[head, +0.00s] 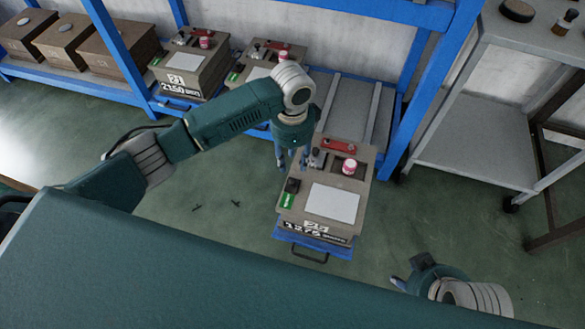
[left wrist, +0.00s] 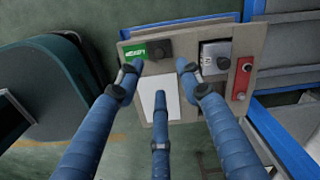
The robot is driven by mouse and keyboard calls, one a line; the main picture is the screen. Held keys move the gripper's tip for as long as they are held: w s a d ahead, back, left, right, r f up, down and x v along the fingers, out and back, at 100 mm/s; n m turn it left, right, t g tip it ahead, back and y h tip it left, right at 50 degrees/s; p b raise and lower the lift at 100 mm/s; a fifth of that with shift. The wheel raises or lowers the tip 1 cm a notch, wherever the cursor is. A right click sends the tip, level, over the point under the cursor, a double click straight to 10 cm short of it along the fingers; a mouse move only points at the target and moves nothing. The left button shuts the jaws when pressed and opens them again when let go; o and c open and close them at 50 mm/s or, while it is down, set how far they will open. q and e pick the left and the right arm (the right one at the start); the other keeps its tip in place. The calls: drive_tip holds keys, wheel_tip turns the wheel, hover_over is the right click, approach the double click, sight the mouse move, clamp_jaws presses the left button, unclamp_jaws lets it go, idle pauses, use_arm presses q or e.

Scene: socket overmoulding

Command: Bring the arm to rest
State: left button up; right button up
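My left arm reaches across the head view, and its blue-fingered gripper (head: 291,158) hangs just past the left back edge of a grey-brown mould box (head: 291,222). In the left wrist view the three blue fingers of this gripper (left wrist: 160,72) are spread apart with nothing between them. The box top (left wrist: 188,112) shows beyond them, and I cannot tell the gap from fingers to box. My right gripper (head: 404,283) is low at the right in the head view, mostly hidden by its own wrist; its opening cannot be made out.
The box sits on a pulled-out blue tray (head: 313,242) and carries a white sheet (head: 332,203), green label (head: 286,201), red bar (head: 338,146) and pink-white jar (head: 349,167). Blue shelving (head: 405,100) with more boxes stands behind. A grey cart (head: 470,140) is at right. Floor is open at left.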

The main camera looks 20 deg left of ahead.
use_arm(q)
drive_tip(key=shift+r, duration=0.95)
